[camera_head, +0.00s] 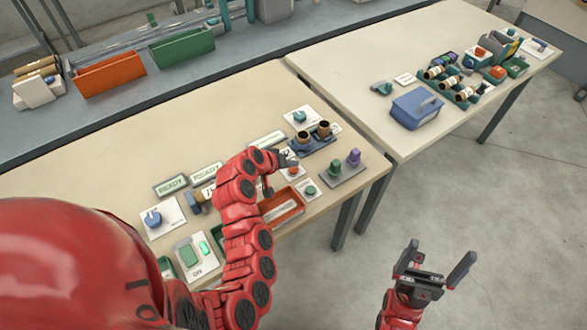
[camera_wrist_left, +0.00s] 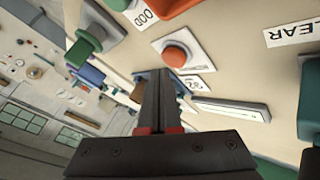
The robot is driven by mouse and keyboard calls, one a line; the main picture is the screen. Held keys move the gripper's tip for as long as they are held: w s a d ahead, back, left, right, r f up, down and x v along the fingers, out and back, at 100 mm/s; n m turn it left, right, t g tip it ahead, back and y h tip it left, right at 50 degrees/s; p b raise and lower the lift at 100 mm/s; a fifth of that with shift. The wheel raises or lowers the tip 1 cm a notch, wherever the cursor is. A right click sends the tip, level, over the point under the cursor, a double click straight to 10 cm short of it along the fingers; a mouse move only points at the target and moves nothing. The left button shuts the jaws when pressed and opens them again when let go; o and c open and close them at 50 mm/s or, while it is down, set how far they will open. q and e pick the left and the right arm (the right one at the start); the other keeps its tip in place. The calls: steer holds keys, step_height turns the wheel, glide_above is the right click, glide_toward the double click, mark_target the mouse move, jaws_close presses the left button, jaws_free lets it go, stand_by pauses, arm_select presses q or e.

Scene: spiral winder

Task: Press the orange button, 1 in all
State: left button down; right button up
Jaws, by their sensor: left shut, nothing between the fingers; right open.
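The orange button (camera_head: 293,169) sits on a pale base on the near table, close to my left gripper. In the left wrist view the orange button (camera_wrist_left: 175,55) shows as a round cap on a square plate, just beyond the fingertips. My left gripper (camera_head: 284,159) is shut and empty, with its fingers beside the button in the head view. Its shut fingers also show in the left wrist view (camera_wrist_left: 160,78). I cannot tell whether they touch the button. My right gripper (camera_head: 436,262) is open and empty over the floor, off the table's right side.
A green button (camera_head: 310,190) and an orange-red tray (camera_head: 283,207) lie close to the orange button. A blue holder with dark cups (camera_head: 314,137) and a plate with green and purple pegs (camera_head: 344,169) stand near. A second table (camera_head: 350,60) stands beyond.

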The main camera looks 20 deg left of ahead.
mark_target(291, 171)
arm_select(q)
steer(key=shift+f, duration=0.35)
steer(key=shift+f+b, duration=0.5)
steer(key=shift+b, duration=0.25)
stand_by(0.3)
steer(key=shift+r, duration=0.9)
steer(key=shift+r+p, duration=1.15)
steer(key=shift+r, duration=1.35)
